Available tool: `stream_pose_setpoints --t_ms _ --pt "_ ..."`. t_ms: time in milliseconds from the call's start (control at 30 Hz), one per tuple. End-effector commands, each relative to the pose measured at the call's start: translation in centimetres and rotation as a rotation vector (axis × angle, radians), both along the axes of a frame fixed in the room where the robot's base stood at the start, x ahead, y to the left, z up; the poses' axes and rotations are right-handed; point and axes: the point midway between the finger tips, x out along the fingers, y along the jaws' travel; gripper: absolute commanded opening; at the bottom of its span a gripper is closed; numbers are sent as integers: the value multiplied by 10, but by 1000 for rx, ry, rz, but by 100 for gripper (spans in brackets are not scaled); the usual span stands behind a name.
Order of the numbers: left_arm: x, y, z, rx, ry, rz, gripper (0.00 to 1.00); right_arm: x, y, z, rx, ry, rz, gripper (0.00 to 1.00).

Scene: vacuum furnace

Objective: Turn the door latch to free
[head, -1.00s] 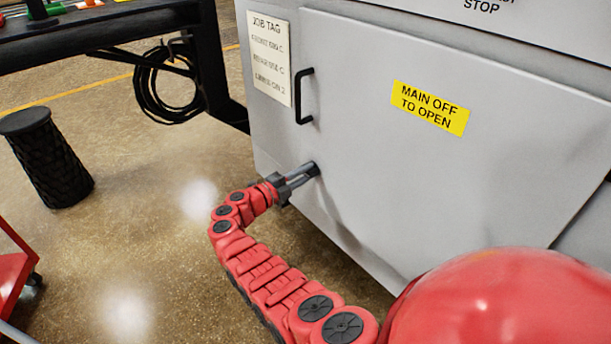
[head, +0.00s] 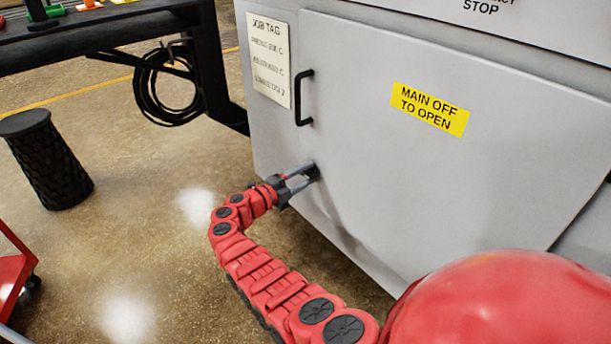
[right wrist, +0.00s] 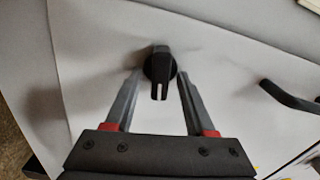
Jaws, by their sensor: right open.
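The door latch (right wrist: 160,69) is a small black knob with a flat handle on the grey cabinet door (head: 360,130). In the right wrist view its handle points down the picture, toward my palm. My right gripper (right wrist: 158,76) is open, with one finger on each side of the latch and a visible gap on both sides. In the head view my right gripper (head: 308,175) reaches the door's lower left edge, and its fingers mostly hide the latch. My left gripper is not in view.
A black door handle (head: 299,97) is above the latch; it also shows in the right wrist view (right wrist: 288,97). A job tag (head: 269,62) and a yellow label (head: 430,108) are on the cabinet. A black bin (head: 45,160) stands on the floor at left.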

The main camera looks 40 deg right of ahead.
Motion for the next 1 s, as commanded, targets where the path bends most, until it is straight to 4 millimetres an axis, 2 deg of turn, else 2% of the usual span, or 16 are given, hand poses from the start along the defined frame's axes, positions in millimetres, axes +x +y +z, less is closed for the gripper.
stream_pose_setpoints --t_ms 133,267,500,700,800,1000 --pt "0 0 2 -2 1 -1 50 0 7 0 1 1 2 55" --pt "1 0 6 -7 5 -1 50 -2 28 1 1 1 3 55" --pt "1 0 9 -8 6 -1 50 -6 91 0 1 3 5 55" --pt "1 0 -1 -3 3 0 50 -9 140 -2 0 -1 4 55" --pt "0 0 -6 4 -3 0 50 -12 157 -3 -1 0 2 55" --pt "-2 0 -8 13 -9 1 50 -13 172 -1 -1 0 1 55"
